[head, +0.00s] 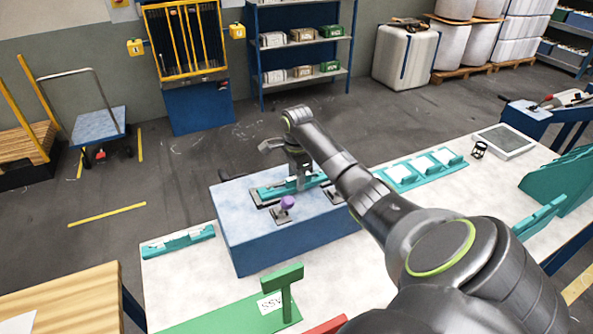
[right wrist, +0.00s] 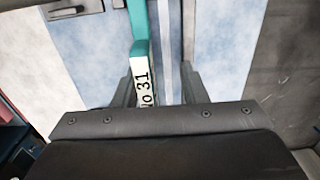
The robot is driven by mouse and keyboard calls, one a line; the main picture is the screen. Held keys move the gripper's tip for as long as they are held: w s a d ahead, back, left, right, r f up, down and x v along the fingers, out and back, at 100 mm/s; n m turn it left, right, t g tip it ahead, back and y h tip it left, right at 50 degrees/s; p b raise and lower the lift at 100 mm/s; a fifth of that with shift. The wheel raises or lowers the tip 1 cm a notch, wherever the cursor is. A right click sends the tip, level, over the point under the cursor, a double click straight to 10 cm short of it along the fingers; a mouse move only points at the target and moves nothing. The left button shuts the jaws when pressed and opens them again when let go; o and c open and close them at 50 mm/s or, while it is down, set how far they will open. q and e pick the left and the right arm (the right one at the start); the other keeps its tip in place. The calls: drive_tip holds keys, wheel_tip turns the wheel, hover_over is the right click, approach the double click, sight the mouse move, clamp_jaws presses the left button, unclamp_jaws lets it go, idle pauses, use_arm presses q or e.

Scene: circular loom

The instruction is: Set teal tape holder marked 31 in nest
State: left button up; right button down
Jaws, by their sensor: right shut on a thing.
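The teal tape holder (head: 292,187) is a long narrow bar at the top of the blue block (head: 250,240). My right gripper (head: 301,181) points down and is shut on it. My left gripper is not in view.
A purple knob (head: 288,202) stands on the block just in front of the holder. Another teal piece (head: 178,243) lies on the white table at left. A teal rack with white cards (head: 420,170) is at right. A green T-shaped stand (head: 285,291) stands in front.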

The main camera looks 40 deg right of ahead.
drive_tip(key=shift+s+f, duration=0.15)
drive_tip(key=shift+f, duration=0.25)
drive_tip(key=c, duration=1.1)
unclamp_jaws()
drive_tip(key=shift+a, duration=0.1)
drive_tip(key=shift+c, duration=0.2)
drive_tip(key=shift+o, duration=1.3)
drive_tip(key=shift+s, duration=0.15)
drive_tip(key=shift+o, duration=0.4)
drive_tip(key=shift+s+a+r, duration=0.1)
drive_tip(key=shift+s+r, duration=0.05)
drive_tip(key=shift+r, duration=0.05)
